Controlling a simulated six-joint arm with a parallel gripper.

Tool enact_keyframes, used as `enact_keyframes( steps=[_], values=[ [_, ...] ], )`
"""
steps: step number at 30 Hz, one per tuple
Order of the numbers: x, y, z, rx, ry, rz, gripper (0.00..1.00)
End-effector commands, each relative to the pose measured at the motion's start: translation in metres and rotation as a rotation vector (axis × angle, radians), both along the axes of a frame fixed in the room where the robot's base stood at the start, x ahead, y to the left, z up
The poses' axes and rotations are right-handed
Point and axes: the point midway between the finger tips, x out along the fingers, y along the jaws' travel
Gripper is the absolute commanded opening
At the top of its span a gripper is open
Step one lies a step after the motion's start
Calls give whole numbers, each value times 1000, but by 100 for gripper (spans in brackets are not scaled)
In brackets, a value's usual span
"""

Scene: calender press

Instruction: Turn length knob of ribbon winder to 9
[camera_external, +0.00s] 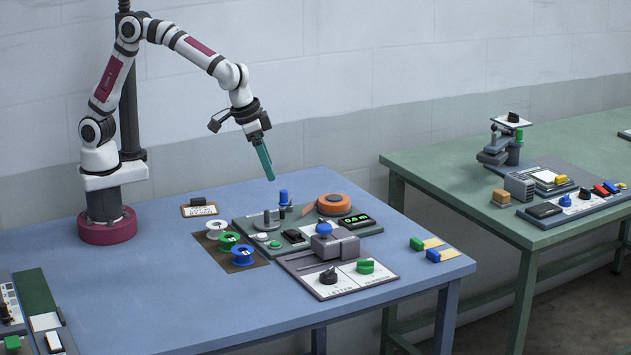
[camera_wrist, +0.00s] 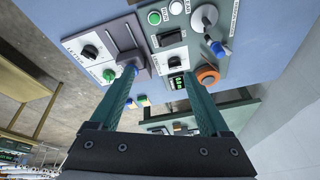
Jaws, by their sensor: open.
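The ribbon winder is a grey-green panel (camera_external: 373,232) with an orange ribbon roll (camera_external: 333,205), which also shows in the wrist view (camera_wrist: 208,76). Its lit green display (camera_external: 356,220) seems to read 0.0 m. In the wrist view, a dark knob on a white dial (camera_wrist: 174,61), probably the length knob, sits beside the display; its setting is too small to read. In the external view it seems hidden behind the grey press block. My gripper (camera_external: 268,176) is open, empty and well above the winder, touching nothing. Its teal fingers (camera_wrist: 160,74) frame the wrist view.
The grey press (camera_external: 335,246) with a blue top knob stands in front of the winder, with a black letter knob (camera_external: 328,277) and green number knob (camera_external: 365,267). A blue-handled crank (camera_external: 283,197) rises from the winder. Several spools (camera_external: 243,256) stand to the left.

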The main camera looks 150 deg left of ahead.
Motion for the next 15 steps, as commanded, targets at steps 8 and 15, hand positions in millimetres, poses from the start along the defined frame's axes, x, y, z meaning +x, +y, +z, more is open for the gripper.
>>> enact_keyframes(
  steps=[8, 15],
  values=[
    [-19, 97, -36, 48, -113, 356, 80],
    [-19, 111, -74, 45, -108, 353, 80]
  ],
)
